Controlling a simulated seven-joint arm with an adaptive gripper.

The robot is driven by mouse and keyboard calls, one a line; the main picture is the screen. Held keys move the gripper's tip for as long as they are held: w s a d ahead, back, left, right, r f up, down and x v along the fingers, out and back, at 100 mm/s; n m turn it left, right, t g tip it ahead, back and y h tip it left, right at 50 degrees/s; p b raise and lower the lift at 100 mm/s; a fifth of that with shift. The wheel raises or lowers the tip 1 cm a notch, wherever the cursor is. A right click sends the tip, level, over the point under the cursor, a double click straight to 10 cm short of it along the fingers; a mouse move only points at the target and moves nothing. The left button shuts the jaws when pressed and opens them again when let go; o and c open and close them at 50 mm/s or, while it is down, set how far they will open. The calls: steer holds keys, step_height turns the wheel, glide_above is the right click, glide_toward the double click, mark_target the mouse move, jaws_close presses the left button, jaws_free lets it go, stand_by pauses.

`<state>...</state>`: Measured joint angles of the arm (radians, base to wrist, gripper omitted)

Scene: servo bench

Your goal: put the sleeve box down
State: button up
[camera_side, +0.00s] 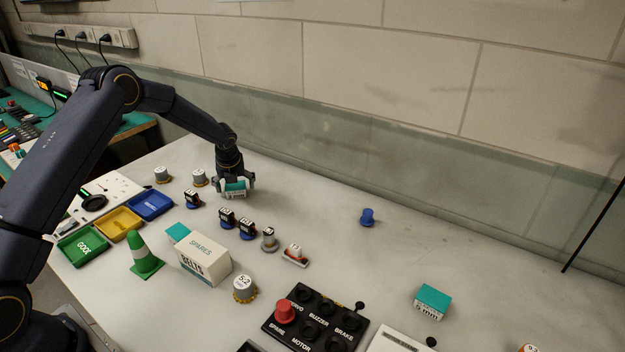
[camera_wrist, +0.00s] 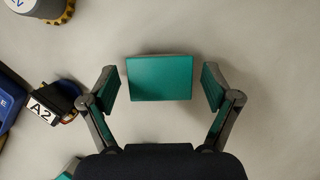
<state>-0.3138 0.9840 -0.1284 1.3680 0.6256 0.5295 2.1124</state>
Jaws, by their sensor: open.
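A small box with a teal top (camera_wrist: 160,78), which I take to be the sleeve box, lies on the bench between my fingers in the wrist view. In the side view the box (camera_side: 236,188) shows at my fingertips, partly covered by them. My gripper (camera_wrist: 163,88) is open, with a gap between the box and each finger. In the side view my gripper (camera_side: 234,190) points down at the far left part of the bench. A similar teal-topped box (camera_side: 432,302) stands alone at the front right.
A servo marked A2 (camera_wrist: 52,103) is left of my gripper; several servos and capped knobs stand nearby. Blue (camera_side: 150,205), yellow and green trays, a green cone (camera_side: 144,255) and a white BELTS box (camera_side: 205,260) are in front. The bench behind and right is mostly clear.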

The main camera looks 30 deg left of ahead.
steer(key=s+d+r+n, duration=0.3)
steer(key=s+r, duration=0.2)
steer(key=r, duration=0.3)
steer(key=s+d+r+n, duration=0.3)
steer(key=s+r, duration=0.1)
steer(key=r, duration=0.4)
steer(key=s+d+r+n, duration=0.4)
steer(key=s+r, duration=0.1)
steer(key=r, duration=0.3)
steer(key=s+d+r+n+t+h, duration=0.1)
steer(key=s+d+n, duration=0.3)
steer(key=s+n, duration=0.4)
steer(key=s+d+r+n+t+h, duration=0.1)
steer(key=s+d+n, duration=0.3)
steer(key=s+n, duration=0.5)
steer(key=s+r+h, duration=0.1)
steer(key=s, duration=0.4)
steer(key=shift+w, duration=0.1)
steer(key=shift+o, duration=0.6)
